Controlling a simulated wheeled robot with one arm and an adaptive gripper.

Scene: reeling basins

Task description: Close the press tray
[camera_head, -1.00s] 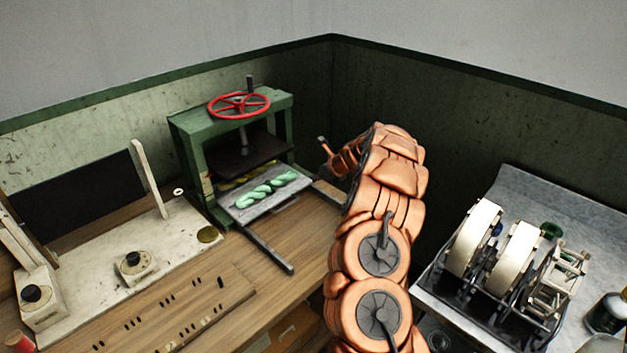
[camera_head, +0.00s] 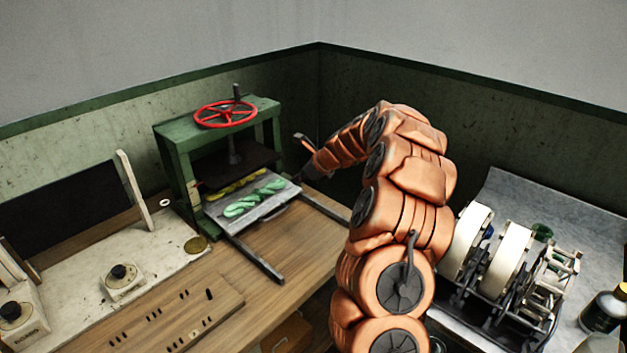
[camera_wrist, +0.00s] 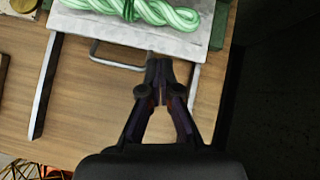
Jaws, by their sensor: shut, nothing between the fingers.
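The press tray (camera_head: 263,212) is a flat grey plate pulled partly out of the green press (camera_head: 180,152). A green twisted skein (camera_head: 254,199) lies on it, with a yellow skein (camera_head: 237,180) farther in. In the wrist view the tray's front edge (camera_wrist: 130,32) crosses the top, with a grey loop handle (camera_wrist: 113,64) on its front. My gripper (camera_wrist: 161,68) is shut and empty, its tips just in front of the tray edge, by the handle's right end. I cannot tell whether they touch. In the head view my gripper (camera_head: 299,174) is by the tray's right side.
Two dark rails (camera_head: 255,258) run forward from the press over the wooden bench (camera_head: 305,245). A red handwheel (camera_head: 226,114) tops the press. A pale board with knobs (camera_head: 150,258) lies at left. Cream reels (camera_head: 500,252) stand on the right counter.

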